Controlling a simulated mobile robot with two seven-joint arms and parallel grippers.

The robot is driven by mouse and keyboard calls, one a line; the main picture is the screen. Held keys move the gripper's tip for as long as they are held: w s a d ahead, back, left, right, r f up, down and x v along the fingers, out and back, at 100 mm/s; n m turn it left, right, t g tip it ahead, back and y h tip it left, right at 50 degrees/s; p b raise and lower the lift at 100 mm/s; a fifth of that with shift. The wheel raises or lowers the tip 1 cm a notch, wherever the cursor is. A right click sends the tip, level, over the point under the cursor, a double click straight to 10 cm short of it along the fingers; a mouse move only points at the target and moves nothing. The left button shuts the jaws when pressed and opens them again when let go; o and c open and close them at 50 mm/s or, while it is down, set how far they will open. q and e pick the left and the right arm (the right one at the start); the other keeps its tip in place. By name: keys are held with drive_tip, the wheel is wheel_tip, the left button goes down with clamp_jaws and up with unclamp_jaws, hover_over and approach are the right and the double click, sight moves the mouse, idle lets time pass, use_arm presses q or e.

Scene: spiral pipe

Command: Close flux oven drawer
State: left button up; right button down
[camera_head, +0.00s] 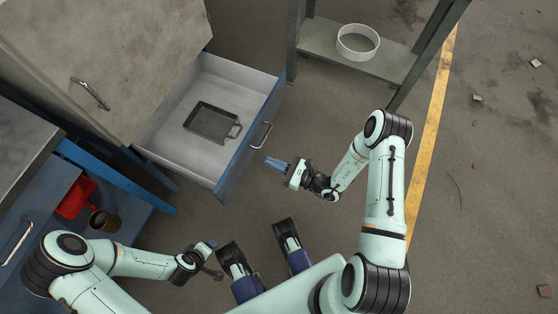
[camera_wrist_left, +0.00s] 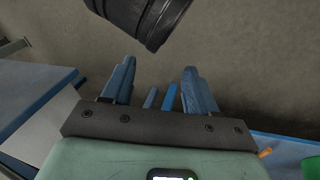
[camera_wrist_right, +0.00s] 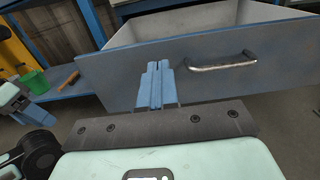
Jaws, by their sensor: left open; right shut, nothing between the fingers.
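The flux oven drawer (camera_head: 171,140) is pulled out from the oven body (camera_head: 120,50) in the head view. It is white inside with a blue front and a metal handle (camera_head: 261,135). A dark tray (camera_head: 212,122) lies inside it. My right gripper (camera_head: 274,163) is shut and empty, just in front of the drawer front near the handle. In the right wrist view its fingers (camera_wrist_right: 155,85) point at the drawer front, left of the handle (camera_wrist_right: 221,62); I cannot tell whether they touch it. My left gripper (camera_wrist_left: 160,85) is open and empty, low and away from the drawer.
Floor right of the yellow line is mostly clear.

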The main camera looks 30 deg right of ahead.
sight(241, 150)
drive_tip(key=b+x, duration=0.1)
drive_tip(key=x, duration=0.6)
drive_tip(key=shift+w+a+f+b, duration=0.1)
drive_tip(key=shift+w+a+b, duration=0.15)
drive_tip(key=shift+w+b, duration=0.1)
drive_tip(key=shift+w+a, duration=0.3)
drive_tip(key=shift+w, duration=0.1)
use_arm(q)
drive_tip(key=shift+w+a+f, duration=0.3)
drive_tip(key=shift+a+f, duration=0.05)
drive_tip(key=shift+f, duration=0.3)
drive_tip(key=shift+w+a+f, duration=0.3)
drive_tip(key=shift+a+f, duration=0.05)
drive_tip(key=shift+f, duration=0.25)
